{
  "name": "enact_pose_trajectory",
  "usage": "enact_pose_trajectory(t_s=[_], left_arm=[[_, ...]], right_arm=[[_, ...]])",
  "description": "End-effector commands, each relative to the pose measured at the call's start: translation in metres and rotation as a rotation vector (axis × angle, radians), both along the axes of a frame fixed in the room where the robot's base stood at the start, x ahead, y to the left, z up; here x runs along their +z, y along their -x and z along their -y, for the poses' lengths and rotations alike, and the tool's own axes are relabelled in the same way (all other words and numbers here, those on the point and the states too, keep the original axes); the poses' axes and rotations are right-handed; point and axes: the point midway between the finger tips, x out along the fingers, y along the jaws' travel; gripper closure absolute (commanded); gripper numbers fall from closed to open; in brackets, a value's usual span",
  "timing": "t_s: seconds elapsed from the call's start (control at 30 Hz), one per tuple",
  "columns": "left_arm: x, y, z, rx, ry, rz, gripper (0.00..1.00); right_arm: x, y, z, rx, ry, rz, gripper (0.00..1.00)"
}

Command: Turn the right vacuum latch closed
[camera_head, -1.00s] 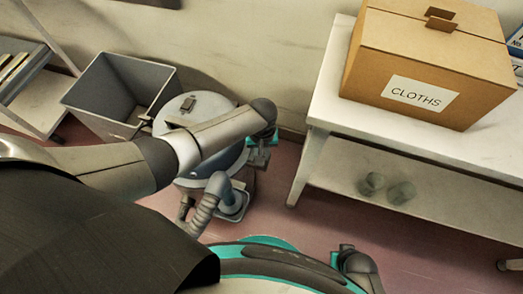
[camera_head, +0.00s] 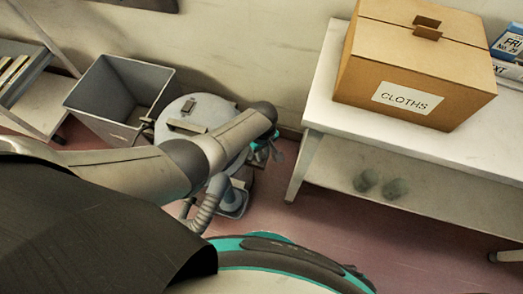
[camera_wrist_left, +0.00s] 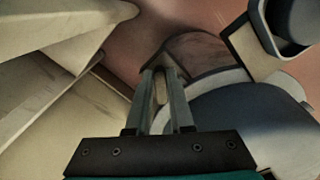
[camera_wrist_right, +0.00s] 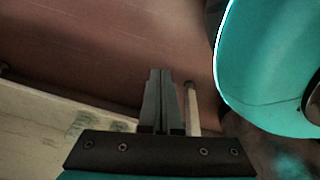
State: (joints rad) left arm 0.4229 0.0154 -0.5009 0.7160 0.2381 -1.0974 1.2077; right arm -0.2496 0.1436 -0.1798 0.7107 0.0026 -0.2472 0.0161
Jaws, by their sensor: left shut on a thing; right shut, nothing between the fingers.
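The vacuum, a round canister with a pale grey lid (camera_head: 190,104) and a ribbed hose (camera_head: 208,205), stands on the floor, partly hidden behind my left arm. My left gripper (camera_head: 274,150) is at its right side, small and partly covered by the arm. In the left wrist view, the gripper (camera_wrist_left: 163,75) is shut on a small part beside the vacuum's blue-grey body (camera_wrist_left: 235,125). This looks like the right latch, but its turn angle cannot be made out. My right gripper (camera_wrist_right: 160,75) is shut and empty over the floor, away from the vacuum.
A grey open bin (camera_head: 95,100) stands left of the vacuum. A white table (camera_head: 345,125) with a lower shelf stands at the right and carries a cardboard box (camera_head: 385,60) labelled CLOTHS. Reddish floor (camera_head: 310,220) is clear between the vacuum and the table.

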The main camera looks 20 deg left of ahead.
Motion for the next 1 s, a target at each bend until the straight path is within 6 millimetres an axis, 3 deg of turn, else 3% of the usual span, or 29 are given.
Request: enact_pose_trajectory(t_s=[0.5, 1.0], left_arm=[[-0.0012, -0.0039, 0.0036, 0.463, 0.0, -0.007, 1.0], [-0.0011, -0.0078, 0.0028, 0.679, -0.003, -0.004, 1.0]], right_arm=[[0.0011, 0.0113, 0.0058, 0.0, 0.005, -0.003, 1.0], [0.0007, 0.0117, 0.0056, 0.001, 0.004, -0.004, 1.0]])
